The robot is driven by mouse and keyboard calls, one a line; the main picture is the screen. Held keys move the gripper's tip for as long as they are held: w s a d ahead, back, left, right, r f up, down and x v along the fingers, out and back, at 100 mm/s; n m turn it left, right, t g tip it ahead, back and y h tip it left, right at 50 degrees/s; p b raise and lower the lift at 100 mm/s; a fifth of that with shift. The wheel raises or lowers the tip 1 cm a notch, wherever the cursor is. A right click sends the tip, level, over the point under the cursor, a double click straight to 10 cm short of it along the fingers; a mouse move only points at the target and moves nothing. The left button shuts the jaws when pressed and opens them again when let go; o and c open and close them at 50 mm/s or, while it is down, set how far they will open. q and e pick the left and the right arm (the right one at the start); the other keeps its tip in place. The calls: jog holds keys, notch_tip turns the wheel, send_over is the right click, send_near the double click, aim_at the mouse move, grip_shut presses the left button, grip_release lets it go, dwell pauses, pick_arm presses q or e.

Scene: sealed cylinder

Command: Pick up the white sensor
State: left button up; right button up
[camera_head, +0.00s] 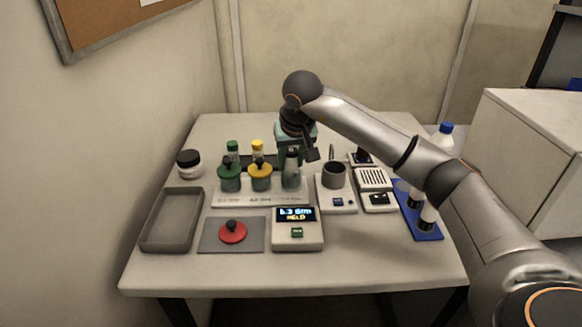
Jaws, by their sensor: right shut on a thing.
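My right gripper (305,147) is at the back middle of the table, above and behind the row of jars. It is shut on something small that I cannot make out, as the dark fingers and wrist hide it. I cannot tell for certain which thing is the white sensor. Two white cylinders with black ends (428,216) are on a blue mat (424,234) at the right. A white box with a slotted top (374,178) sits left of the mat. A grey upright cylinder (291,166) stands just below my right gripper. My left gripper is not in view.
A green-lidded jar (229,180) and a yellow-lidded jar (261,181) stand on a white base. In front are a grey tray (150,234), a red knob (233,234) on a grey plate, and a display unit (298,238). A dark cup (334,174) stands right of the jars.

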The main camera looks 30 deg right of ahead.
grip_shut()
jog(key=shift+r, duration=0.1)
